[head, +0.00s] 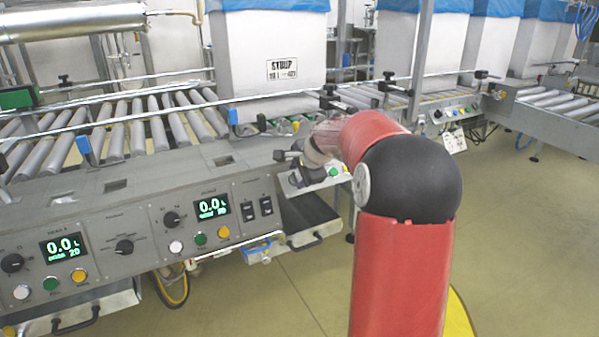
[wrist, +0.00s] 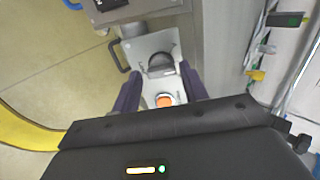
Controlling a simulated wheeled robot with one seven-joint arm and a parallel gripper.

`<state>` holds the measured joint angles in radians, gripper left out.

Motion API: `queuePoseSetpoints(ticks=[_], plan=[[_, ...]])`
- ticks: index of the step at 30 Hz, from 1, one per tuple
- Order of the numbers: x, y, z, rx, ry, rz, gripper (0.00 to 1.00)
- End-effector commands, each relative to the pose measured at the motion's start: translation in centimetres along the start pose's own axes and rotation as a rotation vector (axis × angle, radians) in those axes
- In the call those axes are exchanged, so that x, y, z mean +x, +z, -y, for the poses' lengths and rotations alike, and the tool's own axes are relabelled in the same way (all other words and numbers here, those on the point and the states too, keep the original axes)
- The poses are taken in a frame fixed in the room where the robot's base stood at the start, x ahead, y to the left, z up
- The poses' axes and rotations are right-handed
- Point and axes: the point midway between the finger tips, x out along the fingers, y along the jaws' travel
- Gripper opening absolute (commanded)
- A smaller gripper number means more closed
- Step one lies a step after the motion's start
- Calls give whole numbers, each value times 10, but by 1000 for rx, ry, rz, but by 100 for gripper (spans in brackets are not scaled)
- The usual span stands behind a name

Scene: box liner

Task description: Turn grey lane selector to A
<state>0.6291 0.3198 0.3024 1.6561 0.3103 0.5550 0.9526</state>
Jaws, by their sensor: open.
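In the wrist view a dark grey rotary knob (wrist: 160,64) sits on a small light grey plate (wrist: 152,43), with an orange round button (wrist: 164,100) below it in the picture. Lettering beside the knob is too small to read, so I cannot tell its setting. My gripper (wrist: 161,72) is open, one dark finger on each side of the knob; contact with it cannot be told. In the head view my gripper (head: 296,168) is at the right end of the long control panel, partly behind my red arm. The knob cannot be made out there.
The grey control panel (head: 140,215) carries displays, other black knobs and coloured buttons. A green button (head: 334,172) is close to my gripper. The roller conveyor (head: 120,130) and a lined box (head: 265,60) stand behind. A handled tray (head: 308,220) juts out below. Floor at right is clear.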

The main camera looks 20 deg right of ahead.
Motion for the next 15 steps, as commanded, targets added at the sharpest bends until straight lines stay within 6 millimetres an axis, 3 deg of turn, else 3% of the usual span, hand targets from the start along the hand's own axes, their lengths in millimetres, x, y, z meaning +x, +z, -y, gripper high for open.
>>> queuePoseSetpoints(ticks=[4, 12, 15], plan=[[12, 1, 0, -1, 1, 1, 44], [14, 0, 0, -2, 0, 0, 44], [14, 0, 0, -2, 0, 0, 33]])
